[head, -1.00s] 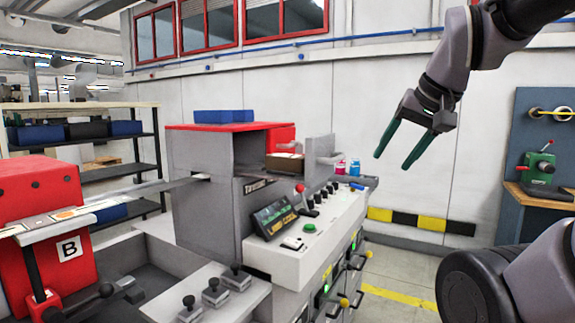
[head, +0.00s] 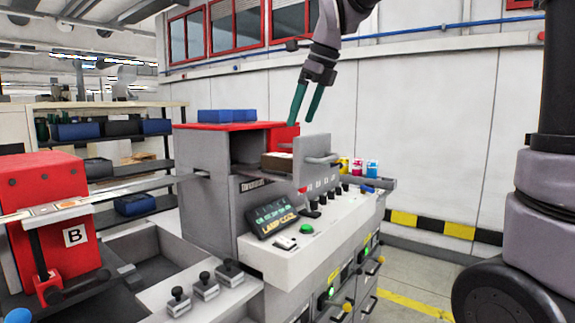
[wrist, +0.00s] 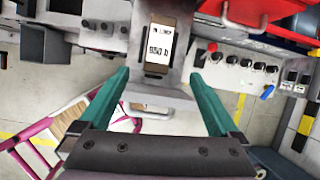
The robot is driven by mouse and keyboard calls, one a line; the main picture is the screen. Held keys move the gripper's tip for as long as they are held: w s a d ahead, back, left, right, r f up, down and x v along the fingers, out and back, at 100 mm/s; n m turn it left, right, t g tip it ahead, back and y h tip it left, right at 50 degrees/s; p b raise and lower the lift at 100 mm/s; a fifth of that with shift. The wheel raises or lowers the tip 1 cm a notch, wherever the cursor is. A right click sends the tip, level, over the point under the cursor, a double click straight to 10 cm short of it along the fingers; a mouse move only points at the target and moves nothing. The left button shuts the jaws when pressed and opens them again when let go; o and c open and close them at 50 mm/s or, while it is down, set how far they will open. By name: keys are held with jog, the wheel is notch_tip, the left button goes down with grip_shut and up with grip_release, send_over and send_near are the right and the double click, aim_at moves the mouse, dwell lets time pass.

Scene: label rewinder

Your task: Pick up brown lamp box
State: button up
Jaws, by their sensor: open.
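In the wrist view the brown box (wrist: 159,42) shows a white printed label and lies ahead of the fingers, near the middle. My gripper (head: 303,121) has green fingers, open and empty, pointing down above and slightly right of the bay. In the wrist view my gripper (wrist: 167,75) has its two fingers spread either side of the view below the box, apart from it.
A control panel (head: 290,232) with knobs, a lever and a display runs along the machine's front. Small coloured bottles (head: 358,167) stand behind the panel.

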aim_at(283, 155)
jog(key=shift+m, duration=0.6)
jog(key=x, duration=0.7)
jog(key=a+x, duration=0.1)
jog(key=x, duration=0.3)
jog(key=shift+w+a+r, duration=0.1)
jog(key=shift+w, duration=0.2)
jog(key=shift+f, duration=0.25)
grip_shut()
